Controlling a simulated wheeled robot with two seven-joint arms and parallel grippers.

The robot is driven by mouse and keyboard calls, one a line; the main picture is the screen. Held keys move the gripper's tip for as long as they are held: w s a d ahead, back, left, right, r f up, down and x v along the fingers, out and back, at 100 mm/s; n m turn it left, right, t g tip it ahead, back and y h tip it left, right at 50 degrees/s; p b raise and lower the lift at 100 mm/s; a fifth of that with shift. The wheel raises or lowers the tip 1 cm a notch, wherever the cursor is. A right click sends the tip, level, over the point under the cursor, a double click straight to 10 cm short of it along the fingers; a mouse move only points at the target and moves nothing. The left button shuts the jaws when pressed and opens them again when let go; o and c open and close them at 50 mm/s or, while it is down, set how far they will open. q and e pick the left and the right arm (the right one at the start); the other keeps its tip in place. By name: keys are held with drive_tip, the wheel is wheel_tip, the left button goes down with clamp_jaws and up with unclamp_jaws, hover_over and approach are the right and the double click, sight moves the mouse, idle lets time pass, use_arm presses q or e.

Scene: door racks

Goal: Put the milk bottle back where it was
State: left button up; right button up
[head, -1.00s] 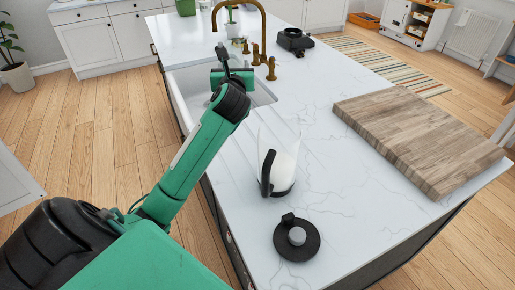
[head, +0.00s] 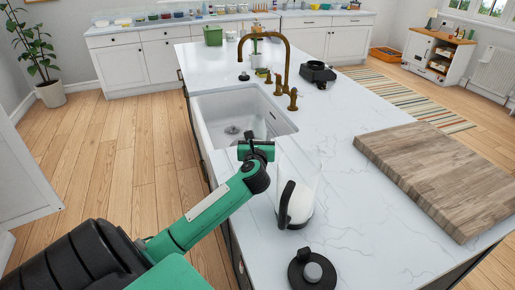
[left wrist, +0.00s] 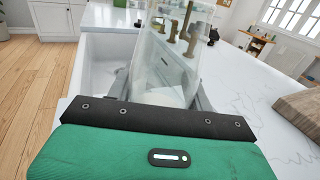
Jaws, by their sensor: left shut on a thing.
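A clear glass bottle (left wrist: 172,62) with something pale at its bottom stands roughly upright between my left gripper's fingers in the left wrist view. My left gripper (left wrist: 163,98) is shut on it. In the head view my left gripper (head: 257,149) is at the near end of the sink, beside the counter. The bottle is hard to make out there. I cannot tell whether its base touches a surface. My right gripper is not in view.
A glass jug (head: 300,203) with a black handle and white contents stands on the counter, close to my left gripper. A black lid (head: 312,271) lies nearer. A wooden board (head: 440,175) is right. The sink (head: 243,113) and brass tap (head: 288,60) are beyond.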

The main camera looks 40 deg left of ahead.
use_arm(q)
drive_tip(key=shift+f, duration=2.2)
drive_tip(key=shift+f, duration=0.15)
drive_tip(key=o, duration=1.3)
drive_tip(key=shift+o, duration=0.2)
drive_tip(key=shift+d, duration=0.1)
drive_tip(key=b+v, duration=0.1)
drive_tip(key=v, duration=0.5)
drive_tip(key=shift+s, duration=0.15)
drive_tip(key=shift+s+d, duration=0.4)
drive_tip(key=shift+s, duration=0.05)
